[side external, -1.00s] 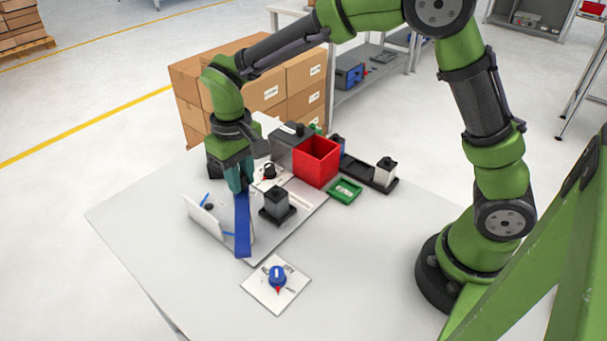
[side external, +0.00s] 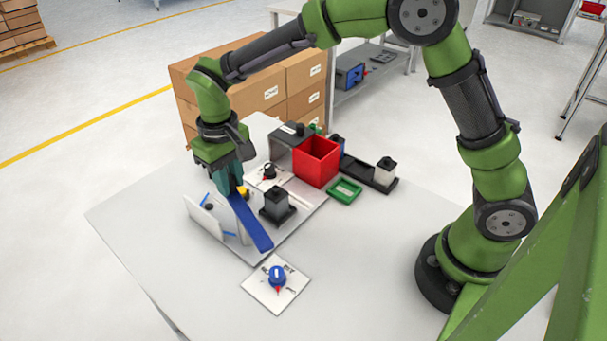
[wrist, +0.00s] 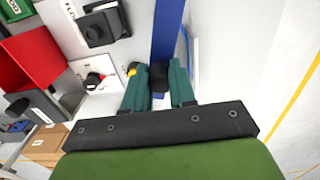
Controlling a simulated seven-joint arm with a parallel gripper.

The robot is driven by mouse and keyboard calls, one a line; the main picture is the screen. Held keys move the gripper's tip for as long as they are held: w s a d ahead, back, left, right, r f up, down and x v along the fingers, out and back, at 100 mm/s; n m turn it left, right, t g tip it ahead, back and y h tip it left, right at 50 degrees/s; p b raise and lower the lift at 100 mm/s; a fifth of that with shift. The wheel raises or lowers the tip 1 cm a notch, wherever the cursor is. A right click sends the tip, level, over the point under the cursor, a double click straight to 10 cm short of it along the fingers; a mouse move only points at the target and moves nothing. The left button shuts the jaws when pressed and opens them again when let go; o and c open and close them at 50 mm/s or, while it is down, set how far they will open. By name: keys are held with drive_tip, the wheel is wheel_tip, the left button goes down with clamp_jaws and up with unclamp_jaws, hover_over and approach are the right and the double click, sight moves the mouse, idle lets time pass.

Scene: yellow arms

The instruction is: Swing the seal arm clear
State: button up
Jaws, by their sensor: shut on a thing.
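The blue seal arm (side external: 252,224) is a long flat bar lying slantwise over the white base plate in the side view. Its near end points to the lower right, close to the plate's front edge. My gripper (side external: 234,190) is at its far end, fingers pointing down. In the wrist view the blue bar (wrist: 167,30) runs away between my fingertips (wrist: 158,76). They are shut on a dark part of the seal arm there. The exact contact is partly hidden by the fingers.
An upright white panel (side external: 203,217) stands just left of the bar. A red bin (side external: 317,161) and green tray (side external: 345,190) are farther right. A blue knob (side external: 277,275) on a card sits in front.

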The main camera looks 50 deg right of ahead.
drive_tip(key=shift+w, duration=0.25)
drive_tip(key=shift+a+r, duration=0.15)
drive_tip(key=shift+a, duration=0.8)
drive_tip(key=shift+s+a, duration=0.15)
drive_tip(key=shift+a, duration=0.1)
drive_tip(key=o, duration=0.6)
drive_tip(key=shift+c, duration=0.2)
drive_tip(key=shift+d, duration=0.1)
